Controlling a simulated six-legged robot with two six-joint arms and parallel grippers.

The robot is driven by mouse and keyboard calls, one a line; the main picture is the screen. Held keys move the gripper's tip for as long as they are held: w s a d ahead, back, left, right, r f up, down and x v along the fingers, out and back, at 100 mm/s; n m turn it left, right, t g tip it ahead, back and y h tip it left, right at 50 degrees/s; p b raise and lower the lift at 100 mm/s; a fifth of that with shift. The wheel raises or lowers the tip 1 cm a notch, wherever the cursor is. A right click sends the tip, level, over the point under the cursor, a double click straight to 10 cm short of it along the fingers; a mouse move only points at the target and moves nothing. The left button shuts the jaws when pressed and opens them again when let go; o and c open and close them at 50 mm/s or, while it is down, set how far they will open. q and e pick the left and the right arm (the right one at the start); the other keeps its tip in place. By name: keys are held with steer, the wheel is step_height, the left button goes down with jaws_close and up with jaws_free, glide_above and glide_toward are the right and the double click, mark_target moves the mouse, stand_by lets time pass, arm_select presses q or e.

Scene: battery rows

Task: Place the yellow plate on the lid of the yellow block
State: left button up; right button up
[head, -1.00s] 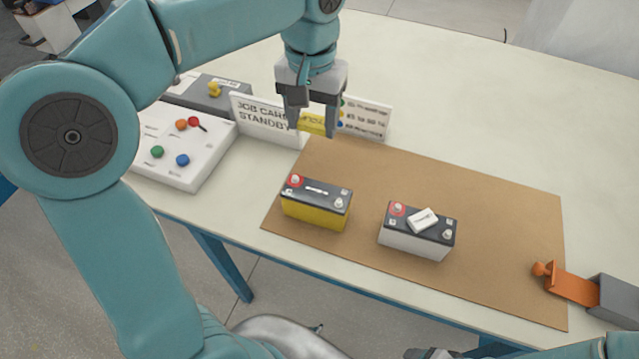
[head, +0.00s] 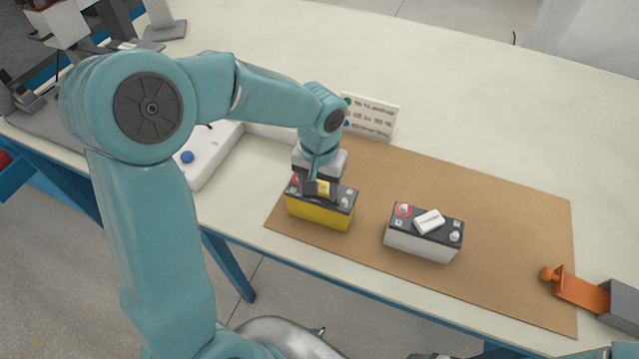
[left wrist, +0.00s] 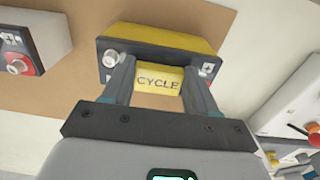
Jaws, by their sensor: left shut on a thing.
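The yellow block (head: 318,213) is a battery with a yellow body and a dark lid, standing upright on the brown mat. It also shows in the left wrist view (left wrist: 172,32). My left gripper (head: 318,188) is over its lid, shut on the yellow plate (head: 323,187). In the left wrist view the plate (left wrist: 158,82) reads "CYCLE" and sits between the two fingers, in front of the lid and between its terminals. I cannot tell whether the plate touches the lid. My right gripper is not clearly in view.
A white battery (head: 420,244) with a white plate (head: 429,221) on its dark lid stands to the right on the brown mat (head: 510,235). A sign (head: 370,117) stands behind. An orange clamp-like part (head: 580,290) is at the right. A white panel (head: 215,160) is partly hidden by my arm.

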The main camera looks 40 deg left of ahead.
mark_target(320, 191)
arm_select(q)
steer(key=shift+f, duration=0.2)
steer(key=o, duration=1)
steer(key=shift+r, duration=0.1)
steer(key=shift+r, duration=0.3)
step_height(320, 191, up, 12)
steer(key=shift+f+p, duration=0.15)
steer(key=shift+p, duration=0.15)
steer(key=shift+s, duration=0.1)
